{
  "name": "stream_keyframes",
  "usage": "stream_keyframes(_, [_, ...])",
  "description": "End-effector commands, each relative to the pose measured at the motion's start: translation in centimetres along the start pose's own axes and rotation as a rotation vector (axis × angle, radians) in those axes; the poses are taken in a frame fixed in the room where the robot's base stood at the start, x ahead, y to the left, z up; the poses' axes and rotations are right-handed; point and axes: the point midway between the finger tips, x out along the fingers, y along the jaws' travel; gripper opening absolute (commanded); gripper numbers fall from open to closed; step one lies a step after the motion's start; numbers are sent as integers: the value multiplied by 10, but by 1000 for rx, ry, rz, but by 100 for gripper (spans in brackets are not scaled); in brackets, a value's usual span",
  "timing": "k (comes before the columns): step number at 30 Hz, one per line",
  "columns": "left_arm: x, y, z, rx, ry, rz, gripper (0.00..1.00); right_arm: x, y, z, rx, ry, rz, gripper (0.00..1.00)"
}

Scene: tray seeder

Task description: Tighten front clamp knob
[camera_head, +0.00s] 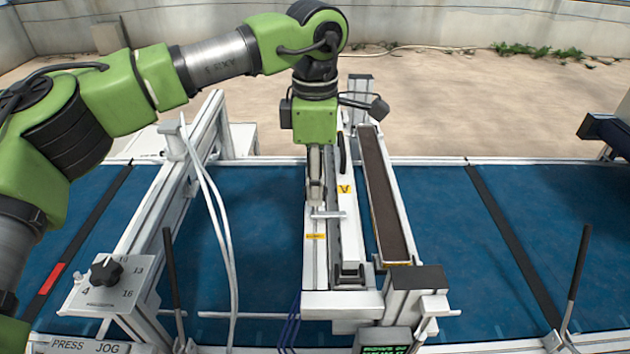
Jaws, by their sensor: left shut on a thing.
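My left gripper (317,203) points straight down over the seeder head in the middle of the camera_head view. Its fingers are shut on the front clamp knob (329,214), which shows as a small pale metal bar at the fingertips. The fingers hide part of the knob, and how far it is turned cannot be told. The knob sits beside a long pale rail with a yellow label (345,189). My right gripper is not in view.
A brown-topped long trough (385,195) runs right of the rail. A black dial knob (106,270) sits on a numbered plate at left. Black levers stand at front left (171,270) and right (579,265). White hoses (222,230) hang left of the gripper. Blue belt (445,220) lies beneath.

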Motion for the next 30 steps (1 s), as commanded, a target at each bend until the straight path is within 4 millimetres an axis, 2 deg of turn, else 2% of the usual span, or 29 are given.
stream_keyframes(9, [-1,0,0,3,-1,3,7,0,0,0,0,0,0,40])
stream_keyframes(10, [-1,0,0,3,-1,3,33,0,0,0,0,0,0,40])
stream_keyframes(12, [-1,0,0,3,-1,2,45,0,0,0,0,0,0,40])
stream_keyframes(23, [-3,0,0,1,0,1,45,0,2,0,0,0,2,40])
stream_keyframes(26, [-12,0,1,1,-1,2,45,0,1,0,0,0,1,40])
stream_keyframes(30, [-39,1,1,0,-2,4,45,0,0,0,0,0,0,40])
